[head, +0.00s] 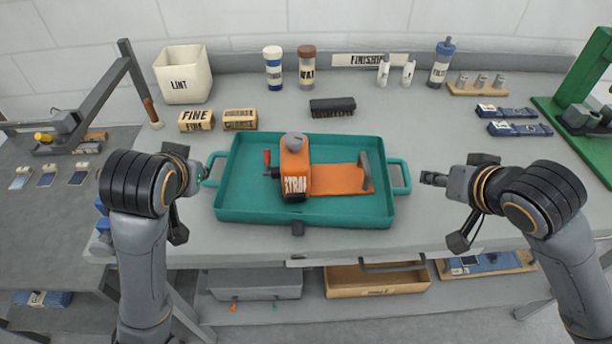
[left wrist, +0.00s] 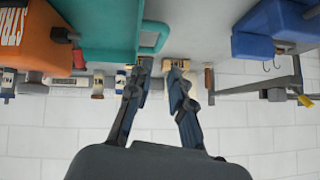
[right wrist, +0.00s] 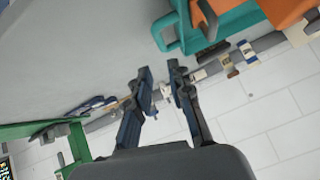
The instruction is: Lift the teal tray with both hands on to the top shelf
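The teal tray (head: 235,205) lies flat on the grey bench, with a loop handle at each short end. An orange tool (head: 295,170) with lettering that starts "STRA" sits inside it. My left gripper (head: 188,205) is open and empty, just outside the left handle (head: 213,168); its fingers (left wrist: 157,88) stand close to that handle (left wrist: 154,38) in the left wrist view. My right gripper (head: 446,211) is open and empty, apart from the right handle (head: 400,177), with a clear gap between. I cannot pick out a top shelf.
Behind the tray stand a white LINT bin (head: 184,75), wooden FINE blocks (head: 196,121), a dark brush (head: 332,107) and several bottles. Blue tools (head: 518,129) and a green stand (head: 570,115) are at right. A lower shelf holds a wooden tray (head: 377,281) and a grey bin (head: 255,286).

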